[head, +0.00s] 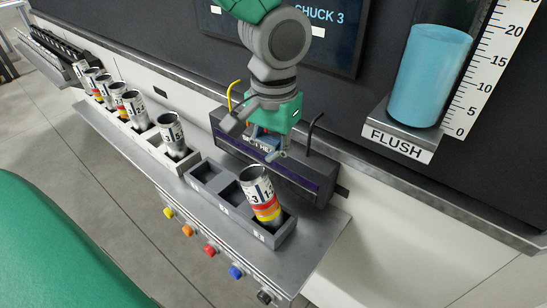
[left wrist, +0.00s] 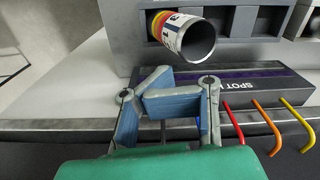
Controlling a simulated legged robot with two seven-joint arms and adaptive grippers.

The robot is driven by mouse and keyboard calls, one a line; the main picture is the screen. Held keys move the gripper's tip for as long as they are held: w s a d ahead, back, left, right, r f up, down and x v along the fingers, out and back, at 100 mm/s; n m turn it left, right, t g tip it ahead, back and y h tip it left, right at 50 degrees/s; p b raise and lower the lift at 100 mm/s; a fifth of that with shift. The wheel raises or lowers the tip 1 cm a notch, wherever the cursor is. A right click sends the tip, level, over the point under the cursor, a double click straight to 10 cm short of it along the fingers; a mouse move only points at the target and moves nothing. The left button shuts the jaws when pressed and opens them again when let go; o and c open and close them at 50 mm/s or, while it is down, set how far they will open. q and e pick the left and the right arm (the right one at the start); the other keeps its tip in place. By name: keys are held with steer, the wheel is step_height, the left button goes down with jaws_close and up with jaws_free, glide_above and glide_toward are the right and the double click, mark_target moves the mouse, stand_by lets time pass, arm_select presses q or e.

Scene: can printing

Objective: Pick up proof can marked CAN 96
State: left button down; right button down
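A printed can with yellow, orange and red bands (head: 263,199) stands tilted in the right-hand slot of the near three-slot rack (head: 207,199). Its print is only partly legible, and I cannot read CAN 96 on it. In the left wrist view, the can (left wrist: 183,37) points its open end toward me, beyond the fingers. My left gripper (head: 262,140) is over the dark SPOT box, behind the rack and apart from the can. In the left wrist view, its blue-padded fingers (left wrist: 158,92) fold together with nothing visible between them. My right gripper is not in view.
Several other cans (head: 172,135) stand in a rack along the shelf at left. The SPOT box (head: 290,176) has coloured hooks (left wrist: 266,125). Coloured buttons (head: 210,250) line the shelf front. A blue FLUSH cylinder (head: 430,75) stands at right. Two near rack slots are empty.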

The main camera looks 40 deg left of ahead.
arm_select(q)
steer(key=c, duration=0.8)
jaws_free()
steer(key=shift+s+a, duration=0.1)
steer(key=shift+a, duration=0.15)
steer(key=o, duration=0.3)
steer(key=shift+a, duration=0.1)
steer(key=shift+o, duration=0.2)
steer(key=shift+a, duration=0.15)
